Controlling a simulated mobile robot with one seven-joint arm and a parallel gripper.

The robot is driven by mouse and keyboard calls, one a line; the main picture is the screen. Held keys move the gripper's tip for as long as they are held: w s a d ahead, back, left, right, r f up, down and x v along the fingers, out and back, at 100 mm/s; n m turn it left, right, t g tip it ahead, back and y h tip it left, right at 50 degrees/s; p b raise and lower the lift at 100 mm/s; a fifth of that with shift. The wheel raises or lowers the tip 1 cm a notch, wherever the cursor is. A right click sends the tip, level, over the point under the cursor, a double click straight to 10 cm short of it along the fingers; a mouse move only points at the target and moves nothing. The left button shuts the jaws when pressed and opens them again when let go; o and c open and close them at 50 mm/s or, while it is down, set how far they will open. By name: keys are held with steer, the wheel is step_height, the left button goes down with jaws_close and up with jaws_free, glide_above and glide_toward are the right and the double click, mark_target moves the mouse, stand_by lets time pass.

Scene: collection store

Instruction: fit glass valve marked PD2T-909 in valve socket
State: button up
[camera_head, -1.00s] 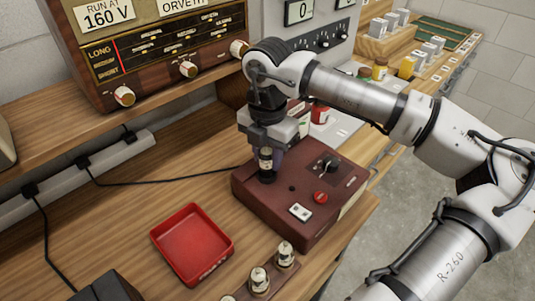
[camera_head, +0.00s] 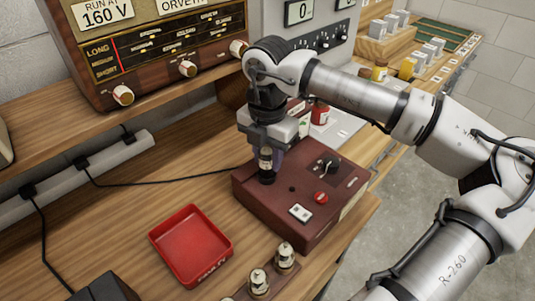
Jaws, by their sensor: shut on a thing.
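My gripper (camera_head: 266,152) points down and is shut on a small glass valve (camera_head: 266,163) with a dark lower part and a pale label. The marking on the label is too small to read. The valve is upright over the left back part of a dark red tester box (camera_head: 262,205). Its lower end meets a dark round socket (camera_head: 267,178) on the box top. I cannot tell whether it is seated in the socket or only touching it. More valves, one here (camera_head: 286,256) and one here (camera_head: 259,281), stand in a wooden rack at the bottom edge.
A red tray (camera_head: 192,245), empty, lies left of the box. The box top carries a knob (camera_head: 329,164), a red button (camera_head: 321,197) and a white switch (camera_head: 300,213). A large radio (camera_head: 150,45) stands on the shelf behind.

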steer(key=shift+f+b, duration=0.65)
steer(key=o, duration=0.7)
steer(key=shift+r, duration=0.1)
steer(key=shift+r+p, duration=2.75)
steer(key=shift+r, duration=2.7)
steer(key=shift+f, duration=0.1)
